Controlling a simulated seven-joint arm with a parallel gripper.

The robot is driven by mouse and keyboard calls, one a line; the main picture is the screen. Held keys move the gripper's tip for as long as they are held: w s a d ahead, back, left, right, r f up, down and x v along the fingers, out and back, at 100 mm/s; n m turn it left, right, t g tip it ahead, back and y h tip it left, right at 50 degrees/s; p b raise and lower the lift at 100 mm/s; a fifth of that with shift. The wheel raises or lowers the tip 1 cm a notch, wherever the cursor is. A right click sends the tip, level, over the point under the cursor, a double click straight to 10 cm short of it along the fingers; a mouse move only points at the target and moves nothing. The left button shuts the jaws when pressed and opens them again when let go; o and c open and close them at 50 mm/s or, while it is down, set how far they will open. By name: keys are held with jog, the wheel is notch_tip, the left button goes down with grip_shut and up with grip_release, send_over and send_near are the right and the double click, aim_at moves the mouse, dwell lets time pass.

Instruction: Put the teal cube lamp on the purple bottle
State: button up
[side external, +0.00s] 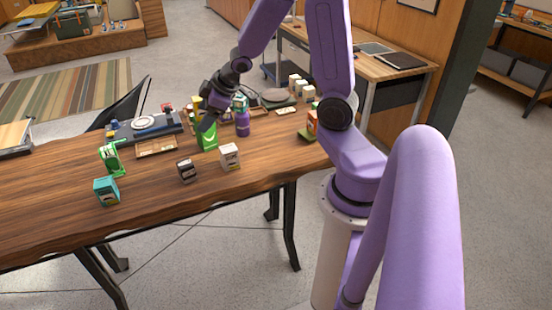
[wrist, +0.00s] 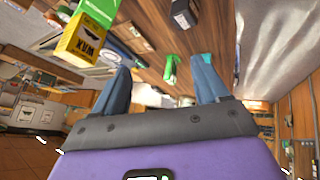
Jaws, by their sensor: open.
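The purple bottle (side external: 242,124) stands upright near the back edge of the wooden table in the side view. A teal and white block (side external: 240,104) shows at its top and appears to rest on it. Another teal cube (side external: 107,191) with a pale front stands apart at the table's front left. My gripper (side external: 209,121) is above the table, left of the bottle and beside a green box. In the wrist view my gripper (wrist: 164,88) has its fingers spread with nothing held between them. I cannot make out the bottle or a teal cube in the wrist view.
A green box (side external: 207,138) and a yellow box (wrist: 84,40) are close to my gripper. A black cube (side external: 186,171) and white cube (side external: 230,156) stand in front. A green object (side external: 110,157) and turntable (side external: 147,124) are left. The table's front right is clear.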

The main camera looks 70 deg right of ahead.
jog(key=s+a+r+n+g, duration=0.2)
jog(key=s+a, duration=0.4)
jog(key=a, duration=0.3)
jog(key=s+a+r+n+g, duration=0.1)
jog(key=s+a+n+g, duration=0.1)
jog(key=s, duration=0.8)
jog(key=s+a+r+n+g, duration=0.1)
jog(key=s+a, duration=0.4)
jog(key=s, duration=0.5)
jog(key=shift+s+n+g, duration=0.2)
jog(key=shift+n+g, duration=0.5)
jog(key=shift+g, duration=0.3)
jog(key=shift+a, duration=0.1)
